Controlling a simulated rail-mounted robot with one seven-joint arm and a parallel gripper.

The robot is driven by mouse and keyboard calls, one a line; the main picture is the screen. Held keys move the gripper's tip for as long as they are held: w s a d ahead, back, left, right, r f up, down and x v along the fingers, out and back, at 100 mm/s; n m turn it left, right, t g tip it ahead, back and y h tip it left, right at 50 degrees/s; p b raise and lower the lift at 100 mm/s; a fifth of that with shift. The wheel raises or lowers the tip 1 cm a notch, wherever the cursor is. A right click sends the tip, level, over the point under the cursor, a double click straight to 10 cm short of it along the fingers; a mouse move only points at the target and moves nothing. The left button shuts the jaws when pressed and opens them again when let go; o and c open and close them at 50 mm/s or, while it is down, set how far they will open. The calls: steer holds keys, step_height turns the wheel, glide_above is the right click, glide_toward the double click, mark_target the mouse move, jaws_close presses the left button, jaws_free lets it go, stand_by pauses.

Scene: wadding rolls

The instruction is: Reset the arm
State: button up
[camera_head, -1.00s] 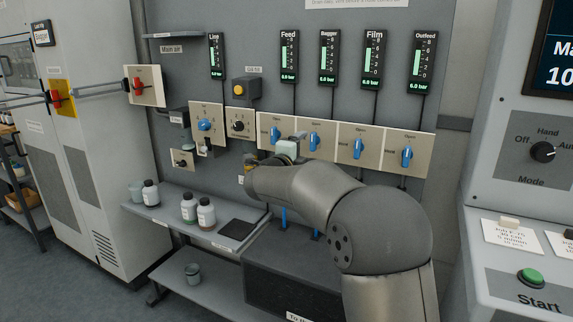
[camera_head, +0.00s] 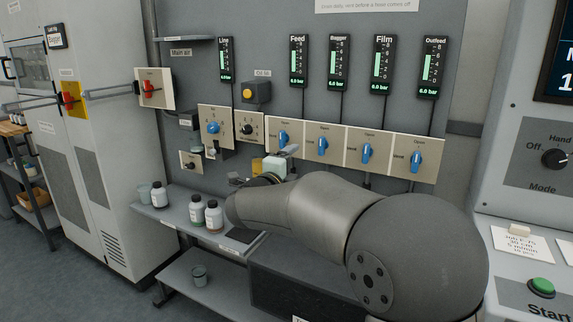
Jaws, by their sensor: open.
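My arm (camera_head: 335,215) reaches in from the lower right, its large grey joint close to the camera. My gripper (camera_head: 289,152) shows only in part beyond the forearm, small and in front of the valve panel. It is open, and I see nothing held in it. Most of the hand is hidden behind the wrist. I cannot tell whether it touches the panel.
A row of blue valve handles (camera_head: 323,148) sits below several pressure gauges (camera_head: 339,62). Bottles (camera_head: 214,215) stand on a grey shelf (camera_head: 175,210) left of my wrist. A console with a green button (camera_head: 541,287) stands at right.

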steer(key=s+a+r+n+g+y+p, duration=0.1)
steer(key=s+r+n+y+p, duration=0.1)
steer(key=s+n+y+p, duration=0.4)
steer(key=s+a+r+n+g+y+p, duration=0.1)
steer(key=a+r+n+y+p, duration=0.2)
steer(key=n, duration=0.5)
steer(key=s+d+f+n+g+p, duration=0.3)
steer(key=s+d+g, duration=0.1)
steer(key=s, duration=0.7)
steer(key=s+d+f+n+g+p, duration=0.3)
steer(key=s+d+g, duration=0.1)
steer(key=s, duration=0.7)
steer(key=s+d+f+n+g+p, duration=0.2)
steer(key=s+d+n+g+p, duration=0.1)
steer(key=s, duration=0.8)
steer(key=shift+d+f+n+g+p, duration=0.45)
steer(key=shift+d+g, duration=0.2)
steer(key=shift+g, duration=0.55)
